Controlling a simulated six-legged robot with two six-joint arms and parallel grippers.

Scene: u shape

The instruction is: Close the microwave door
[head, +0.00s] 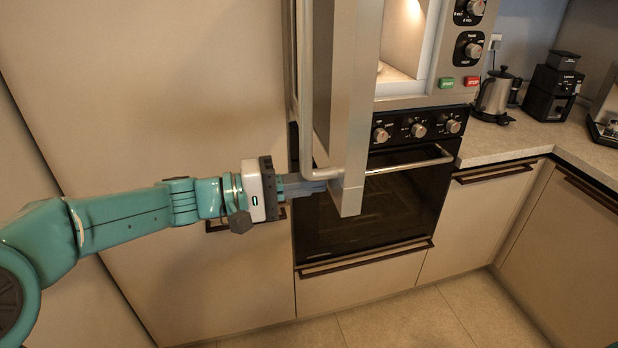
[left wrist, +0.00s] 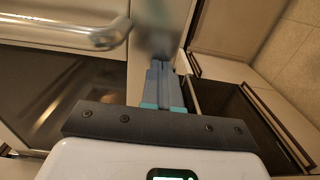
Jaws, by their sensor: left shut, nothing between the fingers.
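The microwave door (head: 352,100) stands open and juts out toward me in the head view, seen nearly edge-on, with its long metal handle (head: 305,90) on the left side. The microwave (head: 425,88) behind it shows a lit interior, dials and green and red buttons. My left gripper (head: 318,183) is shut and empty. Its fingertips are at the lower end of the door, by the bottom bend of the handle; whether they touch it I cannot tell. In the left wrist view the closed fingers (left wrist: 162,88) point at the door (left wrist: 158,30), with the handle (left wrist: 75,35) to the left. My right gripper is not in view.
A built-in oven (head: 370,205) with knobs and a bar handle sits below the microwave. A kettle (head: 494,95) and a black coffee machine (head: 552,88) stand on the counter (head: 500,142) at right. Flat cabinet fronts (head: 170,100) fill the left. The floor (head: 420,320) in front is clear.

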